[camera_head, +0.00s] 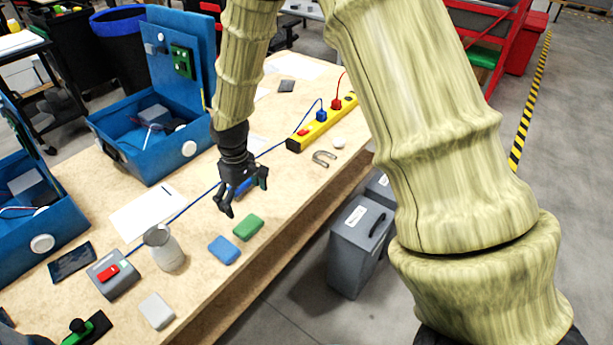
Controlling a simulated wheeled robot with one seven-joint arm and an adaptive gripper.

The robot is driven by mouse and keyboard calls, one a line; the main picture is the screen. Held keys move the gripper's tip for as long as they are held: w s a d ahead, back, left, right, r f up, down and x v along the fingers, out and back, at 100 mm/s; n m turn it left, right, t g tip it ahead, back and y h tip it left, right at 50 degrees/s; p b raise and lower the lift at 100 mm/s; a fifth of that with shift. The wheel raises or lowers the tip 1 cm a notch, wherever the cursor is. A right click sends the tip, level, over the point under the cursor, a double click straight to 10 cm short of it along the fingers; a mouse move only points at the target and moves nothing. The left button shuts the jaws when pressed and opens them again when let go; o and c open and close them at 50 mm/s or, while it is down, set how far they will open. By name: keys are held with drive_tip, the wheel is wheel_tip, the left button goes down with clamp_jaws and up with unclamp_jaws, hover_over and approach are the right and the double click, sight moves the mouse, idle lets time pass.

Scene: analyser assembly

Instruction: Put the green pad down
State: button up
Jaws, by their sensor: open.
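The green pad (248,227) lies flat on the wooden table (285,205), near its front edge. A blue pad (224,250) lies just to its lower left, and a white pad (157,311) lies further toward the lower left. My gripper (242,204) hangs above the table, just above and behind the green pad in the picture. Its dark fingers are apart and nothing shows between them. The green pad looks separate from the fingers, though the exact height of the gap is hard to judge.
A metal cup (166,250), a grey box with a red switch (111,274) and a paper sheet (148,212) stand or lie left. A yellow power strip (322,124) and a magnet (324,158) lie right. An open blue case (152,130) stands behind.

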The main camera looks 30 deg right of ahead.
drive_tip(key=shift+m+y, duration=0.5)
drive_tip(key=shift+m, duration=0.1)
drive_tip(key=s+f, duration=0.3)
drive_tip(key=f, duration=0.1)
drive_tip(key=s+f, duration=0.2)
drive_tip(key=f, duration=0.2)
drive_tip(key=s+f, duration=0.3)
drive_tip(key=f, duration=0.1)
drive_tip(key=shift+s+a+f, duration=0.15)
drive_tip(key=shift+s+a, duration=0.15)
drive_tip(key=shift+a, duration=0.05)
drive_tip(key=s+d+f+m, duration=0.1)
drive_tip(key=s+f, duration=0.3)
drive_tip(key=s, duration=0.5)
drive_tip(key=s+d+f+m, duration=0.1)
drive_tip(key=s+f, duration=0.4)
drive_tip(key=s, duration=0.4)
drive_tip(key=s+d+f+m+h, duration=0.1)
drive_tip(key=s+d+f, duration=0.1)
drive_tip(key=s+f, duration=0.3)
drive_tip(key=s, duration=0.4)
drive_tip(key=shift+a, duration=0.1)
